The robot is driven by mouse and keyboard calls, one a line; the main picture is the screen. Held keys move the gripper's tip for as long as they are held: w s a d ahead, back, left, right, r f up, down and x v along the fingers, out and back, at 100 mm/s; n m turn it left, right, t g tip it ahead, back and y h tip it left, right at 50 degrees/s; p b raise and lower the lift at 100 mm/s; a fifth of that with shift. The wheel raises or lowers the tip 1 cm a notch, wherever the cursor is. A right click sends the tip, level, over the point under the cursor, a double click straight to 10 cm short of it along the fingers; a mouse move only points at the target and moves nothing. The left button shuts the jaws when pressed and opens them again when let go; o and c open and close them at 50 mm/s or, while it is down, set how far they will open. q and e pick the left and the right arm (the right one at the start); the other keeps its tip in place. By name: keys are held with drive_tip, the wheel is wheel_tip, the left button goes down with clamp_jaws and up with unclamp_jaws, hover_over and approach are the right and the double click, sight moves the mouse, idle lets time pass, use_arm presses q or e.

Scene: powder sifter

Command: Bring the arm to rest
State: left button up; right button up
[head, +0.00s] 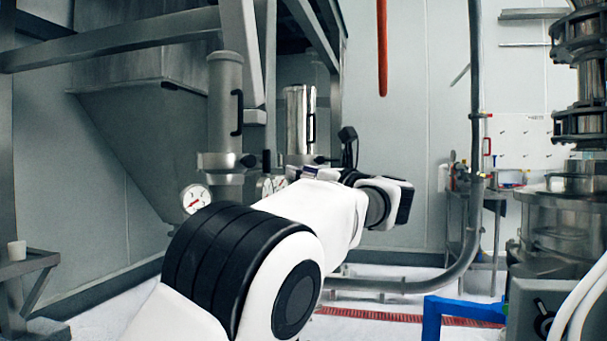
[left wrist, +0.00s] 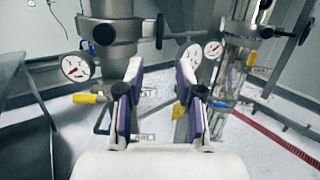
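My left arm (head: 285,255) reaches in from the bottom of the head view towards the steel pipework. In the left wrist view, my left gripper (left wrist: 159,75) has its two purple-and-white fingers spread apart, with nothing between them. Its fingers are not clearly visible in the head view, where the arm's own links hide that area. The fingers point towards steel pipes with gauges, and I cannot tell how far away these are. My right gripper is in neither view.
A steel pipe (head: 225,110) with a pressure gauge (head: 195,198) stands behind the arm, beside a steel cylinder (head: 299,120). A steel sifter machine (head: 565,225) stands at the right. A blue frame (head: 450,310) is low at the front right. A red hose (head: 382,50) hangs above.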

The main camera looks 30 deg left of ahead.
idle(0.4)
use_arm(q)
drive_tip(key=w+a+f+m+t+h, duration=0.2)
drive_tip(key=f+m, duration=0.5)
drive_tip(key=f, duration=1.4)
drive_tip(key=w+a+f+m+h, duration=0.2)
drive_tip(key=a+f+m, duration=0.3)
drive_tip(key=f, duration=1.7)
drive_tip(key=s+d+f+m+h, duration=0.1)
drive_tip(key=s+f+m+h, duration=0.1)
drive_tip(key=s+f+m, duration=0.5)
drive_tip(key=d+f+m+h, duration=0.15)
drive_tip(key=f+m, duration=0.25)
drive_tip(key=f, duration=0.6)
drive_tip(key=s+d+f+m+g+h, duration=0.25)
drive_tip(key=s+f+m+h, duration=0.25)
drive_tip(key=s+f+m, duration=0.6)
drive_tip(key=s+d+f+m+g+h, duration=0.2)
drive_tip(key=s+d+m, duration=0.25)
drive_tip(key=s, duration=0.45)
drive_tip(key=s+d+f+m+g+h, duration=0.25)
drive_tip(key=s+m, duration=0.25)
drive_tip(key=s, duration=0.5)
drive_tip(key=s+d+f+m+g+h, duration=0.15)
drive_tip(key=s+d+m, duration=0.3)
drive_tip(key=s, duration=0.45)
wheel_tip(320, 180, up, 28)
drive_tip(key=a+m+p, duration=0.1)
drive_tip(key=p, duration=2.7)
drive_tip(key=shift+g, duration=0.35)
